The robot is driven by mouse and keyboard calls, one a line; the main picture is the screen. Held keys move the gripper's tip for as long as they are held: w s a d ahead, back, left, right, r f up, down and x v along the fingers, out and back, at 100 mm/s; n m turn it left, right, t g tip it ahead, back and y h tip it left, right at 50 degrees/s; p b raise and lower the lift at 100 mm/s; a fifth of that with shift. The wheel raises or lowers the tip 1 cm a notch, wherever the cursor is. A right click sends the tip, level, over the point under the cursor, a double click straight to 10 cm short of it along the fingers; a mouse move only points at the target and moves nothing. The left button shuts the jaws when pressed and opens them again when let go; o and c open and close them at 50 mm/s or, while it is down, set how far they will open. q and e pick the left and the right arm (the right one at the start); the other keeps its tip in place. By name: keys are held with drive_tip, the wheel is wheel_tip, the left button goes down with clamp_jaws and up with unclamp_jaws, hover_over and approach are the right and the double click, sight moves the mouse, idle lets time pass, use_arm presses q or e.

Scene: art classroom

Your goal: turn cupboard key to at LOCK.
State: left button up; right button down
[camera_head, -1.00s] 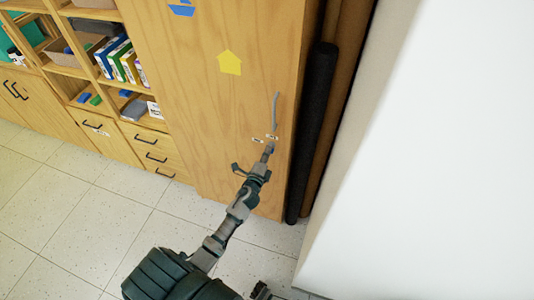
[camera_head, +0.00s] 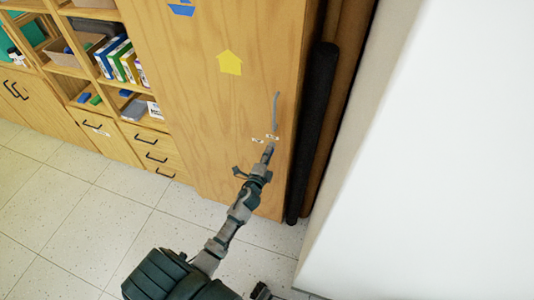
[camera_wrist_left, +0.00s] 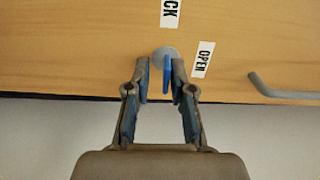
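The tall wooden cupboard door (camera_head: 215,110) has two small white labels near its right edge. In the left wrist view the label reading OPEN (camera_wrist_left: 203,59) is right of the lock, and one ending in CK (camera_wrist_left: 171,12) is above it. A blue key (camera_wrist_left: 167,76) stands out from the round grey lock plate (camera_wrist_left: 165,55), seen nearly edge-on, its long side roughly up-down in that picture. My left gripper (camera_wrist_left: 161,80) is open around the key. A gap shows left of the key; the right finger is very close, contact unclear. In the head view my left gripper (camera_head: 268,153) hides the key.
A grey door handle (camera_head: 276,110) rises just above the labels; it also shows at the right in the left wrist view (camera_wrist_left: 285,93). A dark roll (camera_head: 312,135) stands beside the cupboard, near a white surface (camera_head: 430,170). Shelves and drawers are left.

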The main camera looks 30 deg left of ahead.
use_arm(q)
drive_tip(key=shift+w+r, duration=0.1)
drive_tip(key=v, duration=1.1)
drive_tip(key=shift+s, duration=0.4)
drive_tip(key=shift+d, duration=0.15)
drive_tip(key=s+d+f+n+g+h, duration=0.15)
drive_tip(key=s+f+n+g, duration=0.3)
drive_tip(key=f, duration=0.85)
drive_tip(key=s+d+f+n+g, duration=0.3)
drive_tip(key=s+f+g, duration=0.15)
drive_tip(key=f, duration=0.85)
drive_tip(key=s+d+f+n+g+h, duration=0.1)
drive_tip(key=s+d+f+n+g, duration=0.1)
drive_tip(key=s+f, duration=0.5)
drive_tip(key=s+d+f+n+g+h, duration=0.1)
drive_tip(key=s+d+f+n+g, duration=0.2)
drive_tip(key=s+f, duration=0.4)
drive_tip(key=s+d+g, duration=0.1)
drive_tip(key=s+d, duration=0.1)
drive_tip(key=s, duration=0.4)
drive_tip(key=shift+g+h, duration=0.35)
drive_tip(key=shift+g, duration=0.05)
drive_tip(key=shift+f+n, duration=0.15)
drive_tip(key=shift+n, duration=0.1)
